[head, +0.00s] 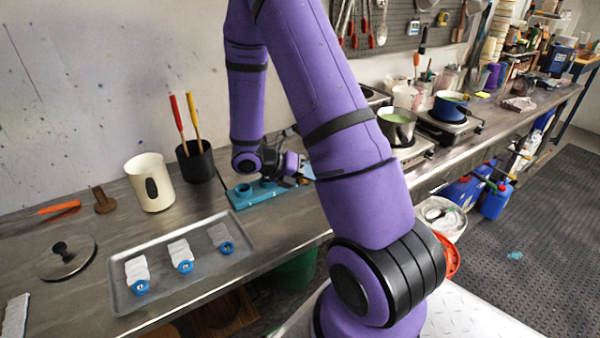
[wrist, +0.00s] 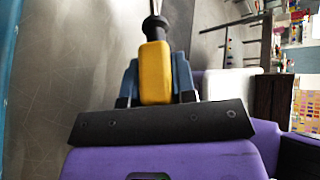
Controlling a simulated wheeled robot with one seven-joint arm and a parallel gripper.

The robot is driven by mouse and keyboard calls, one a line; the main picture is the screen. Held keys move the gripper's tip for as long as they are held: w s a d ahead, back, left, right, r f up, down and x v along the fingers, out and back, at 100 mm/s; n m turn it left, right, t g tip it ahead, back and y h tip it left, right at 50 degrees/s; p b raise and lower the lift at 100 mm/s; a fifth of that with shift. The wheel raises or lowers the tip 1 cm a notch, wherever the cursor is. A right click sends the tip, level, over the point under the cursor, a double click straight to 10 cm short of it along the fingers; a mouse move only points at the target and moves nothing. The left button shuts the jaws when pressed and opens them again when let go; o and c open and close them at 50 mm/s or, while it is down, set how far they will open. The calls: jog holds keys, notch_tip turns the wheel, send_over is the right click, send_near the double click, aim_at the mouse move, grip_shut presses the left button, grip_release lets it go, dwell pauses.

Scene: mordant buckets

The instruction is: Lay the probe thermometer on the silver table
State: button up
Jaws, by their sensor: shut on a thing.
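The probe thermometer (wrist: 155,72) has a yellow handle, a black collar and a thin metal stem. In the wrist view my gripper (wrist: 156,80) is shut on its yellow handle, with a blue finger on each side. The stem runs out of the top of that view, so its tip is hidden. In the head view my gripper (head: 300,172) is above the bench beside a blue block, partly hidden behind my purple arm. The silver table (head: 275,232) is a long scratched metal bench along the wall; its bare surface also shows in the wrist view (wrist: 65,70).
A blue block with round holes (head: 243,196) lies by my gripper. A grey tray (head: 205,268) with white swatches, a cream jug (head: 150,182) and a black pot of handles (head: 196,162) stand left. Hotplates with pots (head: 397,128) stand right. Bare metal lies in front of the block.

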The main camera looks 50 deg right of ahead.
jog(key=shift+f, duration=4.6)
jog(key=o, duration=1)
jog(key=v, duration=1.1)
jog(key=shift+s, duration=0.1)
